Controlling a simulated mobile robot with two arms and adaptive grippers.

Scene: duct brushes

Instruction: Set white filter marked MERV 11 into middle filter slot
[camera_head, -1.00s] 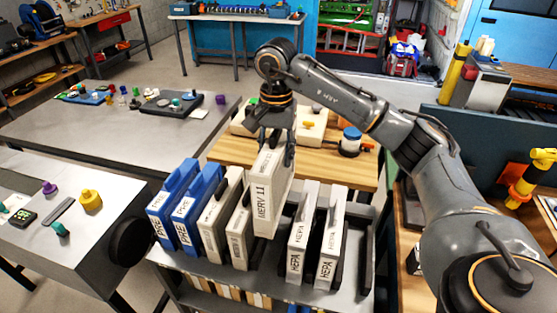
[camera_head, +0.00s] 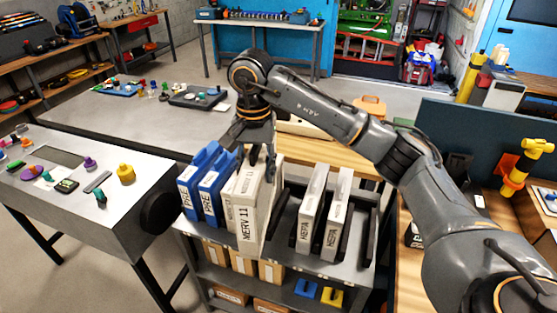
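My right gripper (camera_head: 262,158) is shut on the top of the white filter marked MERV 11 (camera_head: 251,212). The filter hangs upright, its label facing me, in front of the rack of filter slots (camera_head: 283,262). It partly hides other white filters (camera_head: 231,193) left of it. Two blue filters marked PRE (camera_head: 190,192) stand at the rack's left. Two white HEPA filters (camera_head: 312,212) stand at the right. An empty gap with a black divider (camera_head: 284,207) shows between the held filter and the HEPA filters. Whether the held filter's lower end touches the rack is unclear. My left gripper is out of view.
Cardboard-coloured boxes (camera_head: 271,272) lie on the shelf below the rack. A grey bench with knobs and small tools (camera_head: 75,215) stands at the left. A wooden table (camera_head: 325,150) stands behind the rack, and a dark blue panel (camera_head: 470,150) at the right.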

